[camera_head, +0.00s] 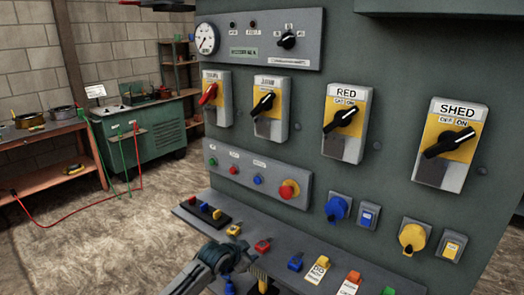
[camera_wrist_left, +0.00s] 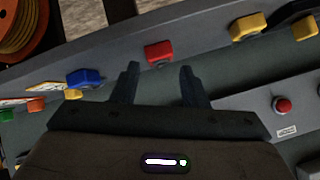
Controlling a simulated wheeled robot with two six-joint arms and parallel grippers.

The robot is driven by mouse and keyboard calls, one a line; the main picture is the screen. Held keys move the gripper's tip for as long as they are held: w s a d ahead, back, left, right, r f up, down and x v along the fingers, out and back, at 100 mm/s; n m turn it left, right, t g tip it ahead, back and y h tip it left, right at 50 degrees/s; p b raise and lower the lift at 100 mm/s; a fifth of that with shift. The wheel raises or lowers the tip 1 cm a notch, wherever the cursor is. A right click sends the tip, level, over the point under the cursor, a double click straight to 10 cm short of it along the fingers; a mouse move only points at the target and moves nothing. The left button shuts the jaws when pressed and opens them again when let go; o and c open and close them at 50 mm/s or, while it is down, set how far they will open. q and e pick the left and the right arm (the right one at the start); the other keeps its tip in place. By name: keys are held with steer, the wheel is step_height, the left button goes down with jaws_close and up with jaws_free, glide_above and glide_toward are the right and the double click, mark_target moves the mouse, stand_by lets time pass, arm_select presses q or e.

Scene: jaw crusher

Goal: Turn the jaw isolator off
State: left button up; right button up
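The grey panel carries a row of isolators with yellow plates. The second from the left has a small blurred label that seems to read JAW; this jaw isolator (camera_head: 270,128) has a black handle (camera_head: 263,104) slanting from lower left to upper right. My left gripper (camera_head: 238,260) is low at the front, by the sloping shelf and well below the isolator, not touching it. In the left wrist view its two dark fingers (camera_wrist_left: 158,84) stand apart with nothing held. A red block (camera_wrist_left: 158,51) on the shelf shows beyond the fingertips. My right gripper is not in view.
A red-handled isolator (camera_head: 210,95) is to the left; RED (camera_head: 345,147) and SHED (camera_head: 435,172) isolators are to the right. Below are a push-button box (camera_head: 258,168) and a shelf (camera_head: 285,247) with coloured padlock-like blocks. A workbench (camera_head: 40,131) stands at far left.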

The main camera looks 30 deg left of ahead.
arm_select(q)
steer(key=w+a+r+m+t, duration=0.15)
steer(key=w+r, duration=0.25)
steer(key=r, duration=0.6)
steer(key=m+t+h, duration=0.2)
steer(key=m+t, duration=0.2)
steer(key=t, duration=0.2)
glide_toward(261, 104)
steer(key=w+p, duration=0.1)
steer(key=w, duration=0.2)
steer(key=w+p, duration=0.1)
steer(key=w, duration=0.1)
steer(key=w+d+p, duration=0.1)
steer(key=w+p, duration=0.1)
steer(key=w, duration=0.1)
steer(key=shift+w+r, duration=0.25)
steer(key=shift+w, duration=0.1)
steer(key=shift+w+f, duration=0.1)
steer(key=shift+w, duration=0.3)
